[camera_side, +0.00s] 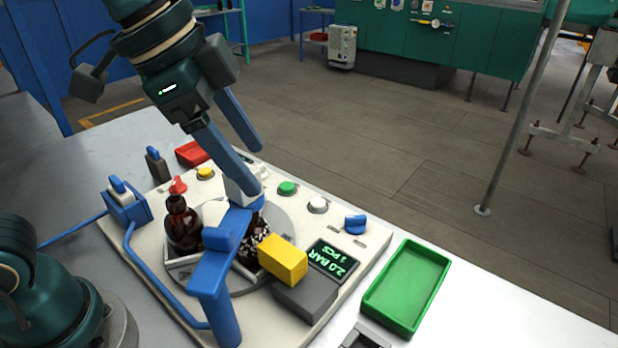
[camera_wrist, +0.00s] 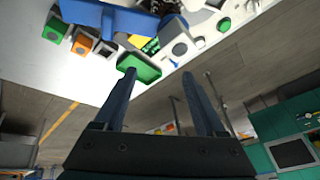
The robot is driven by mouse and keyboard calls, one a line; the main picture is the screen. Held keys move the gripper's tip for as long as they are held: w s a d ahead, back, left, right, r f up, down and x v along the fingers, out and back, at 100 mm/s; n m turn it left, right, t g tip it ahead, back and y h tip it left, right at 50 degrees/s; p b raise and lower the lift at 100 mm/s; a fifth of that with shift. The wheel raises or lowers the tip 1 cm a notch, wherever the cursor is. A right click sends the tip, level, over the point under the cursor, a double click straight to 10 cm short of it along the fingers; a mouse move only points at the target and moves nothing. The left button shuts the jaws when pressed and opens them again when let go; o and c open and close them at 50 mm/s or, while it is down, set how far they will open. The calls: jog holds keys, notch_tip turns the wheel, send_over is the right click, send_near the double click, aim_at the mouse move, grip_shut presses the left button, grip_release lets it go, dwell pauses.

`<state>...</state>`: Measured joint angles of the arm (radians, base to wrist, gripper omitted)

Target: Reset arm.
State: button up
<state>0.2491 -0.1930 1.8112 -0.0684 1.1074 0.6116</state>
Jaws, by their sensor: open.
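My gripper (camera_side: 240,145) hangs over the back of the white control panel (camera_side: 365,243) in the side view, its two blue fingers spread apart with nothing between them. In the wrist view my gripper (camera_wrist: 155,85) also shows open and empty. An amber bottle (camera_side: 181,225) with a dark cap stands upright on the panel's left part. A second dark bottle (camera_side: 250,243) with a pale speckled surface is partly hidden behind a blue clamp-like fixture (camera_side: 222,265).
A green tray (camera_side: 407,287), empty, lies right of the panel; it also shows in the wrist view (camera_wrist: 139,68). A yellow block (camera_side: 283,260) sits by the display (camera_side: 332,261). Buttons and knobs line the panel's back. A blue cable runs along its left side.

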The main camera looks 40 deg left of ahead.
jog(key=s+a+f+n+t+y, duration=0.1)
jog(key=s+a+f+n, duration=0.5)
jog(key=s+a+n, duration=0.1)
jog(key=s+n, duration=0.1)
jog(key=n, duration=0.1)
jog(key=shift+a+f+n+y, duration=0.3)
jog(key=shift+f+y, duration=0.05)
jog(key=shift+y, duration=0.05)
